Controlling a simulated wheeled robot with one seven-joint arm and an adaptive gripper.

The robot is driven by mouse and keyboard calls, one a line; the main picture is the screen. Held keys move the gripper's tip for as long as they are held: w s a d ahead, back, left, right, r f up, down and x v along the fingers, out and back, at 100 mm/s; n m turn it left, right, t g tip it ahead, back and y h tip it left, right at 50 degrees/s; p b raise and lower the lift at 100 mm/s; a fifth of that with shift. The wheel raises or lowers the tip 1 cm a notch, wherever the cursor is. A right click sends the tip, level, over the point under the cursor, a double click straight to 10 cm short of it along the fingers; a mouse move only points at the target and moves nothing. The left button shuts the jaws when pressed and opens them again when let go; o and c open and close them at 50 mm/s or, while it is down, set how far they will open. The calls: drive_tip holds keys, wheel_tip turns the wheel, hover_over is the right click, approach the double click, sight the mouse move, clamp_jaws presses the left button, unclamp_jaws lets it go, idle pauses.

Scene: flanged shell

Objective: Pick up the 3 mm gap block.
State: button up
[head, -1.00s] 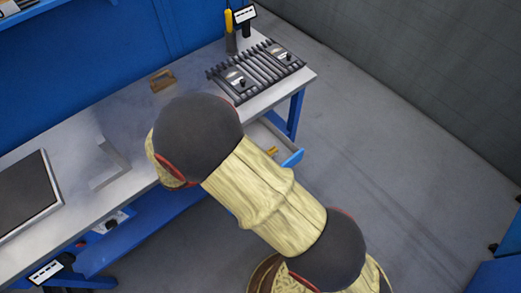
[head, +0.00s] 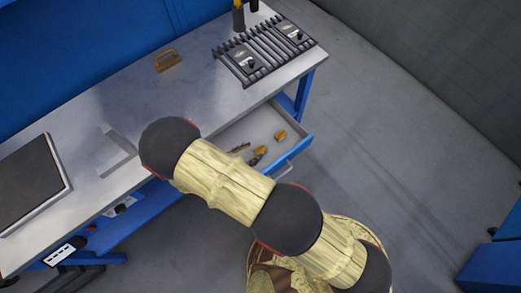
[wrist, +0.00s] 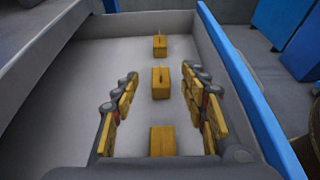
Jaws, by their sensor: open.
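My gripper (wrist: 160,80) is open, with yellow pads on both fingers, and reaches into an open drawer (head: 232,133). Three small yellow blocks lie in a row on the drawer's pale floor in the wrist view: a near block (wrist: 162,141), a middle block (wrist: 160,83) and a far block (wrist: 159,46). The middle block appears between the fingertips, apart from both; the near one appears between the finger bases. I cannot tell which is the 3 mm gap block. In the head view one yellow block (head: 281,134) shows near the drawer's right end; my arm hides much of the rest.
The drawer's blue front (wrist: 238,75) stands close beside the right finger. The workbench (head: 110,108) is above the drawer, with a slotted rack (head: 262,50), a wooden piece (head: 167,60) and a dark plate (head: 28,185) on top. Open floor lies to the right.

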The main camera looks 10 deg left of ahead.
sight(260, 148)
drive_tip(key=shift+b+x, duration=0.35)
drive_tip(key=shift+x, duration=1.95)
drive_tip(key=shift+c, duration=0.4)
clamp_jaws()
